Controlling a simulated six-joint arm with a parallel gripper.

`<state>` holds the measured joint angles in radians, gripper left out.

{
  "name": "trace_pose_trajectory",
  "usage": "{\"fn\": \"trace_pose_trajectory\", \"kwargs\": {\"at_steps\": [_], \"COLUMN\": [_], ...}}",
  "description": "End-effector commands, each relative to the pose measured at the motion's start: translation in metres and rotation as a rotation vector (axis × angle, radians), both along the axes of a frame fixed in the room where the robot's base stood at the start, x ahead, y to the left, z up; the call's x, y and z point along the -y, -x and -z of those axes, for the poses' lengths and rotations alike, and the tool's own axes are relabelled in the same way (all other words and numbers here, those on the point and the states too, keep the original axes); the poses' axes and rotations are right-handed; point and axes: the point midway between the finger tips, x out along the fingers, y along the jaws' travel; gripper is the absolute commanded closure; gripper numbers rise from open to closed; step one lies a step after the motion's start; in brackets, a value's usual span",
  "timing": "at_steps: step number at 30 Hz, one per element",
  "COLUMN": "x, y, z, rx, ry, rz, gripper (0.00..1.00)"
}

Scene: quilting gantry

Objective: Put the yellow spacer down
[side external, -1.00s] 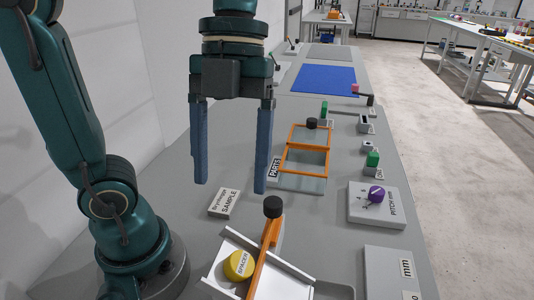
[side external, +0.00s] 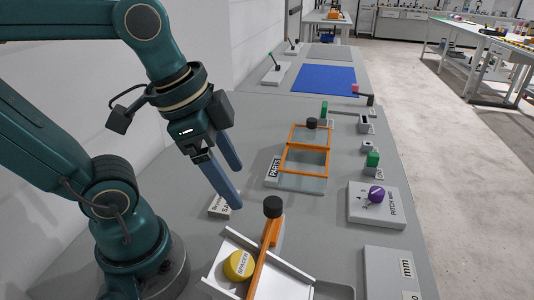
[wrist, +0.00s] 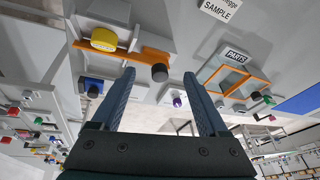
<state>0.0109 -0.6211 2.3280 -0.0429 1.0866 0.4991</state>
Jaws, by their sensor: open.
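The yellow spacer (side external: 239,265), a short round piece labelled SPACER, rests in a white tray (side external: 222,284) at the bottom of the side view. It also shows in the wrist view (wrist: 104,39), at upper left. An orange bar (side external: 262,262) with a black knob (side external: 273,207) crosses the tray just right of the spacer. My gripper (side external: 234,187) is open and empty, tilted with its fingers pointing down and right. It is above the table, apart from the spacer and up the picture from it.
The SAMPLE label block (side external: 219,205) is partly hidden behind a finger. An orange-framed PARTS box (side external: 302,183) stands to the right. A PITCH block with a purple knob (side external: 376,194) and a green button block (side external: 372,160) line the right edge. A blue mat (side external: 325,80) lies farther back.

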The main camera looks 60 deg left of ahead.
Motion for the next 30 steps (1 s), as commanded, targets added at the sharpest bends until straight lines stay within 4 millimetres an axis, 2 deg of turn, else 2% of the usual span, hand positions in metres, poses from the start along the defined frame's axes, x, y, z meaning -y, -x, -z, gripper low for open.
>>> {"fn": "trace_pose_trajectory", "kwargs": {"at_steps": [3,9,30], "x": [-0.005,-0.010,-0.010], "y": [-0.001,-0.003,-0.003], "z": [0.008,0.013,0.014], "rx": [0.068,0.127,0.131], "ry": [0.073,0.153,0.163], "rz": [-0.239,-0.442,-0.464], "gripper": [0.23,0.23,0.23]}}
